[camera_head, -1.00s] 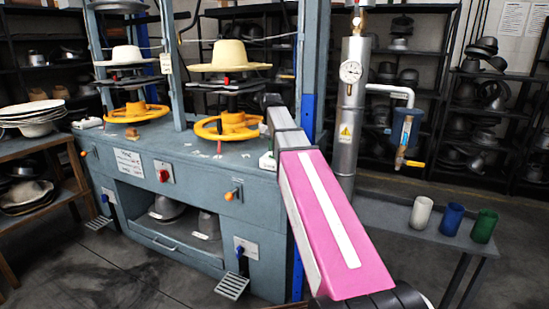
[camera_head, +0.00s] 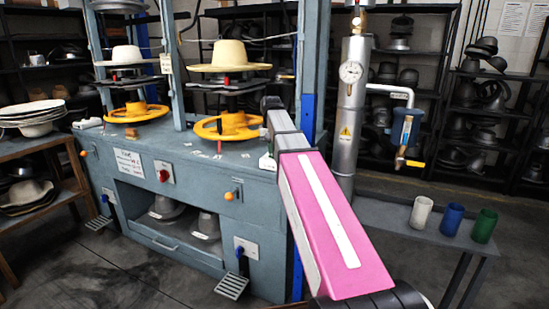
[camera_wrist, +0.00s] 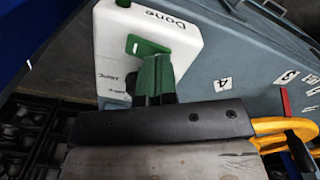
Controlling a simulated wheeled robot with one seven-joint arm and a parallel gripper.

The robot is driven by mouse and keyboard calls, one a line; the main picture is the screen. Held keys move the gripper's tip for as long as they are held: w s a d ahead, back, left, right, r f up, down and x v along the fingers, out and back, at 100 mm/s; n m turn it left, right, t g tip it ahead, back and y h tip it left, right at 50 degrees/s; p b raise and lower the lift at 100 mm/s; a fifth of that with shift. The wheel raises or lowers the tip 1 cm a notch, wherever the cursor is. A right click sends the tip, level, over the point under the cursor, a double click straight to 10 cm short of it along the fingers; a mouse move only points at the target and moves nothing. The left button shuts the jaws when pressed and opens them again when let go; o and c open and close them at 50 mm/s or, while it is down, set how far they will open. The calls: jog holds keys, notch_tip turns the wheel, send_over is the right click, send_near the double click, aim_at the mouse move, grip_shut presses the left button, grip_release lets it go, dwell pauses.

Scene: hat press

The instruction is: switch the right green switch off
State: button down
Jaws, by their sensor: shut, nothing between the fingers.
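In the wrist view, a white switch box (camera_wrist: 180,32) marked "Done" carries a green switch (camera_wrist: 143,46). Smaller lettering on the box is too blurred to read surely. My gripper (camera_wrist: 155,68) is shut and empty, its fingertips at the near side of the green switch and overlapping it in the picture. I cannot tell whether they touch. The fingers hide part of the box and switch. In the head view the white box (camera_head: 267,162) shows small at the right end of the press table, beside my arm, which hides my gripper there.
The blue-grey press table (camera_head: 180,155) holds yellow handwheels (camera_head: 228,126) and hat forms. A yellow handwheel (camera_wrist: 285,128) also lies right of my gripper in the wrist view. A steel column (camera_head: 349,120) stands right of the press. Three cups stand on a low bench (camera_head: 375,213).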

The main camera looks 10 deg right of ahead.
jog(key=shift+f, duration=0.55)
jog(key=shift+r, duration=0.1)
dwell(0.3)
jog(key=shift+r, duration=3.4)
